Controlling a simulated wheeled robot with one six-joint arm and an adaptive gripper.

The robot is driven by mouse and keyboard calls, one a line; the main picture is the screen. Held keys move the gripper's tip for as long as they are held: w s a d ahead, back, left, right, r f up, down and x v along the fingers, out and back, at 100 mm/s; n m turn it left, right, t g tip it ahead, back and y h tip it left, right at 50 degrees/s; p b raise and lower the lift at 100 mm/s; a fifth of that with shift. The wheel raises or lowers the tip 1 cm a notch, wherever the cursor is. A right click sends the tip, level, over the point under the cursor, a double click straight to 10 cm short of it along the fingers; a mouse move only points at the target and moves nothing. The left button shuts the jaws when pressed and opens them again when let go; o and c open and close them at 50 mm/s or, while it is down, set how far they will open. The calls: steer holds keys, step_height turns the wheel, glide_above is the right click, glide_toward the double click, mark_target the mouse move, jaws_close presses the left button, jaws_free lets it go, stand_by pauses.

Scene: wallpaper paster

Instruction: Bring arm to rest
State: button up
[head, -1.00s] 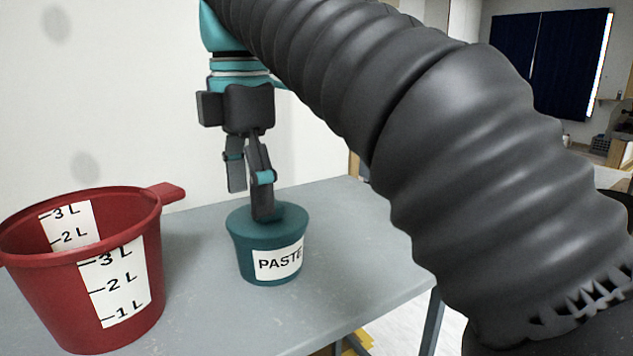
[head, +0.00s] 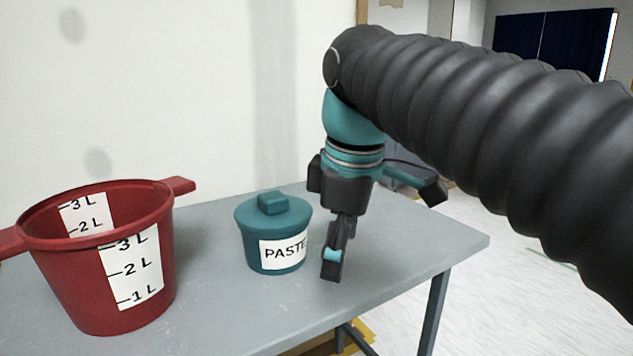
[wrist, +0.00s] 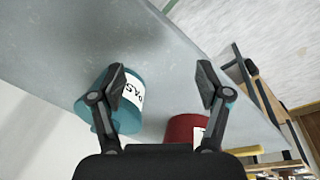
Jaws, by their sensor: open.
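My gripper (head: 334,262) hangs over the right part of the table in the head view, to the right of the paste tub. In the wrist view my gripper (wrist: 163,84) has its two fingers wide apart with nothing between them. The teal paste tub (head: 258,236) stands upright with its lid on and a white PASTE label. The tub also shows in the wrist view (wrist: 130,118), partly behind one finger. My arm reaches in from the right side of the head view.
A red bucket (head: 70,285) with litre marks stands on the grey table (head: 215,300) at the left. It shows partly in the wrist view (wrist: 180,130). The table's right edge lies just beyond my gripper, with open floor (head: 510,300) past it. A pale wall is behind.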

steer(key=s+d+f+m+t, duration=0.1)
steer(key=s+d+f+m, duration=0.3)
steer(key=f, duration=0.6)
steer(key=s+d+f+m+t, duration=0.2)
steer(key=s+d+f+m, duration=0.2)
steer(key=d+f+m, duration=0.4)
step_height(320, 180, down, 2)
steer(key=m, duration=0.2)
steer(key=shift+s+d+m+t+h, duration=0.3)
steer(key=shift+s+d+m+h, duration=0.05)
steer(key=shift+m+h, duration=0.05)
